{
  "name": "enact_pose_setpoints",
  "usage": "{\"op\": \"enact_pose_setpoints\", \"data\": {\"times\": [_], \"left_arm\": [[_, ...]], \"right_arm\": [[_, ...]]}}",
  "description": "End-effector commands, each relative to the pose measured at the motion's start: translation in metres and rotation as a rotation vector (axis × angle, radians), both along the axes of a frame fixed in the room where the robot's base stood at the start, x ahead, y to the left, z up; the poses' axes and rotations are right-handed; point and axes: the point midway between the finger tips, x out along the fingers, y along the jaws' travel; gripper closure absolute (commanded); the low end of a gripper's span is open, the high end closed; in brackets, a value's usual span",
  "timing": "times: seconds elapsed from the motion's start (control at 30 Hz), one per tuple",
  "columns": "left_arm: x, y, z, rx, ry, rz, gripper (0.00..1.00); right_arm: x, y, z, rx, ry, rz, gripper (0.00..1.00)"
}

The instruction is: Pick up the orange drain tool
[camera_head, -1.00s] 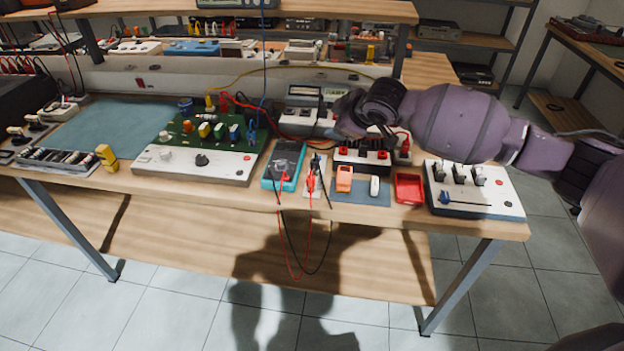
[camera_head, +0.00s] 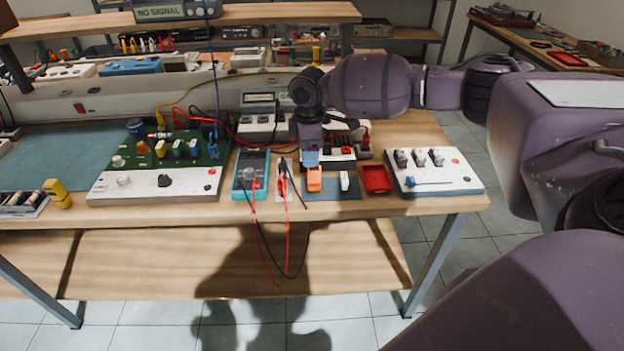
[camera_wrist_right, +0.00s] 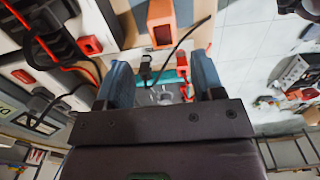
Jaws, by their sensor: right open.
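The orange drain tool (camera_head: 314,181) lies on a small dark mat (camera_head: 330,186) near the front edge of the workbench. In the right wrist view the orange drain tool (camera_wrist_right: 160,24) shows at the top, beyond the fingertips and not between them. My right gripper (camera_head: 312,162) reaches down over the bench just behind the tool, partly overlapping its far end in the head view. In the right wrist view my right gripper (camera_wrist_right: 163,72) has its two blue fingers spread apart, with nothing held. My left gripper is not in view.
A white item (camera_head: 344,181) shares the mat, with a red tray (camera_head: 376,180) to its right. A white switch panel (camera_head: 433,172) stands right. A power strip (camera_head: 342,153) lies behind the gripper.

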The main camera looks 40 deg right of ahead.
Motion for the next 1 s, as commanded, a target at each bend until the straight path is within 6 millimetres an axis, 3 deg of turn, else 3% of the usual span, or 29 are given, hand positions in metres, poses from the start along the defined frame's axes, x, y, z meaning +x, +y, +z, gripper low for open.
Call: {"op": "enact_pose_setpoints", "data": {"times": [0.1, 0.37, 0.6, 1.0], "left_arm": [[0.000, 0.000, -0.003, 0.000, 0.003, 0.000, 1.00], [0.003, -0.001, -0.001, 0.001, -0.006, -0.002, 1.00], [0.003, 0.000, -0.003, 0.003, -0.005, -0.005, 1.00], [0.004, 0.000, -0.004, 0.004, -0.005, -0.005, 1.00]], "right_arm": [[-0.001, 0.000, -0.020, 0.000, 0.004, 0.000, 0.38], [-0.004, -0.003, -0.041, 0.000, 0.001, 0.000, 0.38], [-0.011, -0.006, -0.073, -0.001, 0.003, -0.001, 0.38], [-0.010, -0.006, -0.081, 0.000, -0.001, 0.000, 0.40]]}}
